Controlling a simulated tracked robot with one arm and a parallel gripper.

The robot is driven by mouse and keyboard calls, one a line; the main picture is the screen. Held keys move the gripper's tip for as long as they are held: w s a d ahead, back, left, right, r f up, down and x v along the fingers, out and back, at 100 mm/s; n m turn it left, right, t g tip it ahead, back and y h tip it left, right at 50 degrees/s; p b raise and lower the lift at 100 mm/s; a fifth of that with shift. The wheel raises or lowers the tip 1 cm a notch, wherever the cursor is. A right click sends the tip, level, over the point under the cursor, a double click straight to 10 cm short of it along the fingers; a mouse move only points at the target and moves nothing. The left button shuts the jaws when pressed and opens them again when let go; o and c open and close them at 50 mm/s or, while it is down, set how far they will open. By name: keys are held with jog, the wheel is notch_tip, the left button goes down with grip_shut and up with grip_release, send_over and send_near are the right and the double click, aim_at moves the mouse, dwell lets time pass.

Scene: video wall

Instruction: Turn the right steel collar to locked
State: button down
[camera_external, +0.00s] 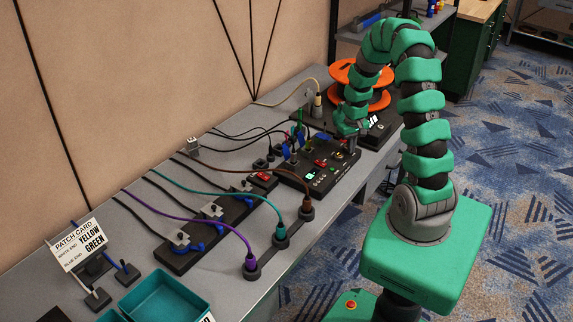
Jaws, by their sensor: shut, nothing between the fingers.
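My gripper (351,143) points down at the far right end of a black panel box (318,185). It is shut with nothing between its fingers. Its tips are close to the panel top, but I cannot tell if they touch it. The panel carries small grey steel-coloured fittings, one at the left (293,161) and one further right (308,149), with blue and green plugs around them. Which one is the right steel collar, and how it is turned, is too small to tell. My gripper may hide part of the panel's right end.
A black strip (177,262) with several grey connectors lies left of the panel. Purple (249,264), teal (281,235) and brown (307,207) plugs stand along the bench front. An orange reel (343,72) stands behind my arm. A patch card (79,245) and teal bin (163,302) are at the left.

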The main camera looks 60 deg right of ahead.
jog(key=shift+d+b, duration=0.3)
jog(key=shift+b, duration=0.1)
jog(key=shift+s, duration=0.2)
jog(key=shift+s+a, duration=0.2)
jog(key=shift+r+p, duration=0.6)
jog(key=shift+r, duration=2.45)
